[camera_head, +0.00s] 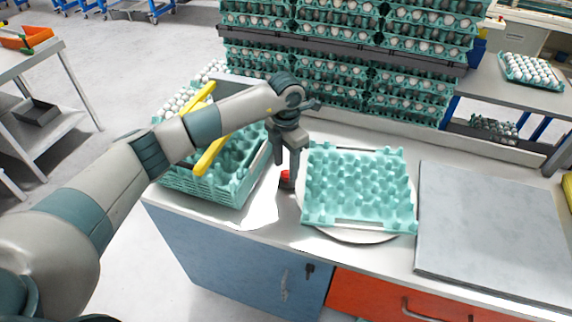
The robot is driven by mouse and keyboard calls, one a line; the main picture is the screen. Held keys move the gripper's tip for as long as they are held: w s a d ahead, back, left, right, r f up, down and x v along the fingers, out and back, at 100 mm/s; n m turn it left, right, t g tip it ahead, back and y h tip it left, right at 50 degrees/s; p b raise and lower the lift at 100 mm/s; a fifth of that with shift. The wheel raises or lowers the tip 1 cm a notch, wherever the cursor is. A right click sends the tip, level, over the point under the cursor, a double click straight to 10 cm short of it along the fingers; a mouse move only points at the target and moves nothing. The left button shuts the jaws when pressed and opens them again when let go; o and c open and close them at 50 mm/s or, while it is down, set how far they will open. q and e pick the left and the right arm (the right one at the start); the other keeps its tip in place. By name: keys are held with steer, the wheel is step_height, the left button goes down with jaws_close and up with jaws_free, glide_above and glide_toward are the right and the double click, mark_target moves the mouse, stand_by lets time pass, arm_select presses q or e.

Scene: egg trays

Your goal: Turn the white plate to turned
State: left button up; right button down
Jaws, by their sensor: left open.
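The white plate (352,237) is a round disc on the counter. Only its near rim and a little of its left edge show, as a teal egg tray (358,185) lies over it. The tray looks empty and roughly square to the counter. My left gripper (287,178) is open and points down at the left side of the tray, close to the plate's left edge. I cannot tell whether it touches the tray or plate. A small red thing shows at its fingertips. My right gripper is not in view.
A grey flat panel (490,225) lies to the right. Stacked egg trays (345,75) fill a rack behind. The red drawer (405,300) is below the counter's front edge.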

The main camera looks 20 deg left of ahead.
arm_select(q)
steer(key=shift+f, duration=1)
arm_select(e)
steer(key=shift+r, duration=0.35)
arm_select(q)
steer(key=shift+c, duration=0.7)
